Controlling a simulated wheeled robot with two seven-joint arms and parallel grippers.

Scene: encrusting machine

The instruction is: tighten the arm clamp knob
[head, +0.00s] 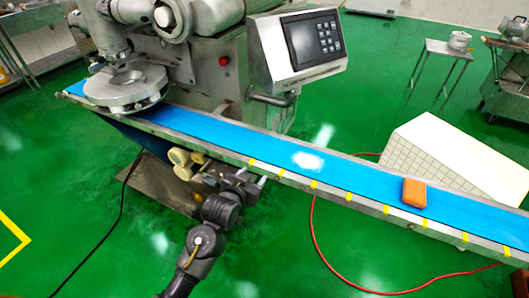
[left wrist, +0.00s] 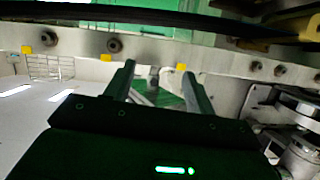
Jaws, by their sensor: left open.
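My left gripper (head: 260,182) is at the near side of the blue conveyor, beside and below its metal side rail. In the left wrist view its two fingers (left wrist: 158,72) stand apart and open. A small grey piece (left wrist: 153,77) shows between the fingers, and I see no finger touching it. I cannot tell whether it is the arm clamp knob. Cream round parts (head: 181,157) sit under the rail, left of the gripper in the head view. No part is clearly recognisable as the clamp knob. My right gripper is not in view.
The blue conveyor belt (head: 330,171) runs across the view, with an orange block (head: 414,193) on its right part. The machine's control panel (head: 312,39) stands behind it. A white box (head: 440,150) is beyond the belt. Green floor is open in front.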

